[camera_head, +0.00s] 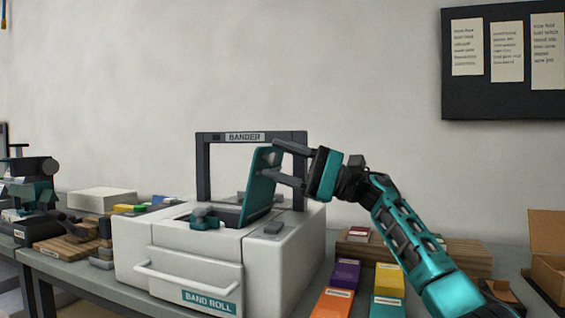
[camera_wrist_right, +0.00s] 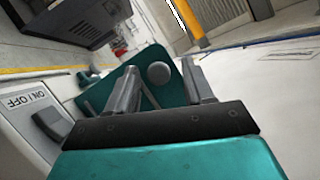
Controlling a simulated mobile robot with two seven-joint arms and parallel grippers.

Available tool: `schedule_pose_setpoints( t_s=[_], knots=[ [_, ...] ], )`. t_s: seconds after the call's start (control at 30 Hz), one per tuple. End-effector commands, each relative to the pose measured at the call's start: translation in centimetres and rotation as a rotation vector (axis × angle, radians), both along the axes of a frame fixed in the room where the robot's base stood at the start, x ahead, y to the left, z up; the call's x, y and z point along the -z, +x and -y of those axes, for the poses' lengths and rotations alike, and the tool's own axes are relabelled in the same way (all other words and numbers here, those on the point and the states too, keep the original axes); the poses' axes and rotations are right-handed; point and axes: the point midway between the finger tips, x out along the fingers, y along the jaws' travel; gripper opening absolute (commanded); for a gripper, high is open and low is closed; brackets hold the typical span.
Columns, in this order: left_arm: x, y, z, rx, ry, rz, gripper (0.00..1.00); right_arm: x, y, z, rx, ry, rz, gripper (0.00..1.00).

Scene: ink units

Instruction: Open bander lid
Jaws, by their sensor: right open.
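The bander (camera_head: 185,262) is a white box with a dark arch labelled BANDER and a front label BAND ROLL. Its teal lid (camera_head: 259,190) stands raised, steeply tilted, in front of the arch opening. My right gripper (camera_head: 277,162) is open at the right side of the lid's upper part, one finger above the other. In the right wrist view the lid (camera_wrist_right: 172,62), with a round grey knob, lies beyond and between the spread fingers (camera_wrist_right: 163,88). I cannot tell whether a fingertip touches it. My left gripper is not in view.
Colored boxes (camera_head: 343,274) lie right of the bander, before a wooden block (camera_head: 440,256). An open cardboard box (camera_head: 547,236) is at the far right. A teal and dark device (camera_head: 32,178) and wooden pieces (camera_head: 68,246) stand on the left. An ON/OFF switch (camera_wrist_right: 47,124) shows in the wrist view.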

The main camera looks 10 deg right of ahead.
Motion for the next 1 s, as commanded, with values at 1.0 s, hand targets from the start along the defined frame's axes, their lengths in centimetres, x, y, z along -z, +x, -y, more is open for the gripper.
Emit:
schedule_pose_setpoints(
  t_s=[1.0],
  knots=[
    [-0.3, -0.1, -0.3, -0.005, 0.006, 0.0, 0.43, 4.1, -3.0, 11.9, 0.0, 0.0, -0.001, 0.52]
  ],
)
